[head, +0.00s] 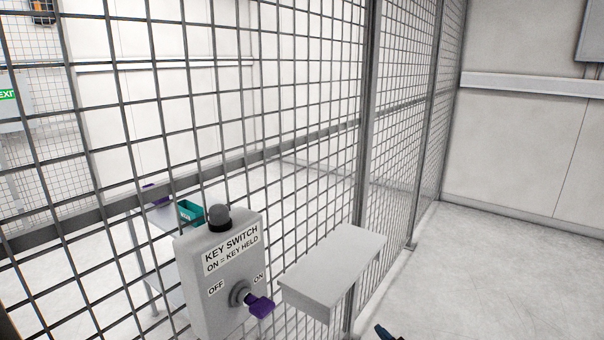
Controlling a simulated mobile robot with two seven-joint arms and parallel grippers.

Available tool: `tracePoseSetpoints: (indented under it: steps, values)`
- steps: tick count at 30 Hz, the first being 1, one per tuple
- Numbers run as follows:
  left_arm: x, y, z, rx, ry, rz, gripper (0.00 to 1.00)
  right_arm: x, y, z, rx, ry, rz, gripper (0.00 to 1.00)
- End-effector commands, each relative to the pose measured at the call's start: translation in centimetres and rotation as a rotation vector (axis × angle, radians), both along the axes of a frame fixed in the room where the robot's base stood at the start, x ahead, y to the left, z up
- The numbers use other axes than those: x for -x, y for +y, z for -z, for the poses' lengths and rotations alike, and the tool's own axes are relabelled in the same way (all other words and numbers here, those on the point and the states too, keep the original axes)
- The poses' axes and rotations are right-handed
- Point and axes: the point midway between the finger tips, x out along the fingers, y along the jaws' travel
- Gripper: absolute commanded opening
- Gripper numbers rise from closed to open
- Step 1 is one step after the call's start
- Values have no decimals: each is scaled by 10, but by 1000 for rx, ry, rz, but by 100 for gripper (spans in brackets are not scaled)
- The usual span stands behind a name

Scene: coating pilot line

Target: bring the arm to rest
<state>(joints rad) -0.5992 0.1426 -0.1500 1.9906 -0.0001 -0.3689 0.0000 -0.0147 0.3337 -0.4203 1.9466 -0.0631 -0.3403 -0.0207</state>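A grey key switch box (222,275) is on the mesh fence, with OFF and ON marked on its face. A purple key (260,305) sits in its round lock (240,293), with its head to the lower right, below the ON label. No gripper touches the key. A small dark tip with some blue (385,333) shows at the bottom edge, right of centre. It may be part of my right gripper, but its fingers cannot be made out. My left gripper is not in view.
A mesh fence (300,150) crosses the view behind the box. A bare grey shelf (334,262) juts out right of the box. A teal bin (190,211) stands on a table behind the mesh. The floor (500,270) at the right is clear.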

Motion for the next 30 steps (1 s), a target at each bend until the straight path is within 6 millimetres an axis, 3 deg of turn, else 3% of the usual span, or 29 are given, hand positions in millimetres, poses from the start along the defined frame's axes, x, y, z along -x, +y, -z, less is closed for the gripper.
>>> tracePoseSetpoints:
  steps: [1, 5, 9, 15, 21, 30]
  values:
    - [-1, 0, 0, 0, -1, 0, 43, 12, -16, 17, -39, 54, 50, 48]
    - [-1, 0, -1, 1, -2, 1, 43, 43, -56, 53, -117, 165, 174, 48]
    - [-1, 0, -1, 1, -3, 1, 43, 88, -97, 93, -166, 272, 302, 48]
    - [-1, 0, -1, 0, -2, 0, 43, 156, -135, 140, -188, 400, 443, 48]
    - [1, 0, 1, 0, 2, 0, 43, 195, -140, 163, -190, 473, 483, 48]
    - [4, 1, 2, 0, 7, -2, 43, 200, -141, 166, -187, 482, 486, 48]
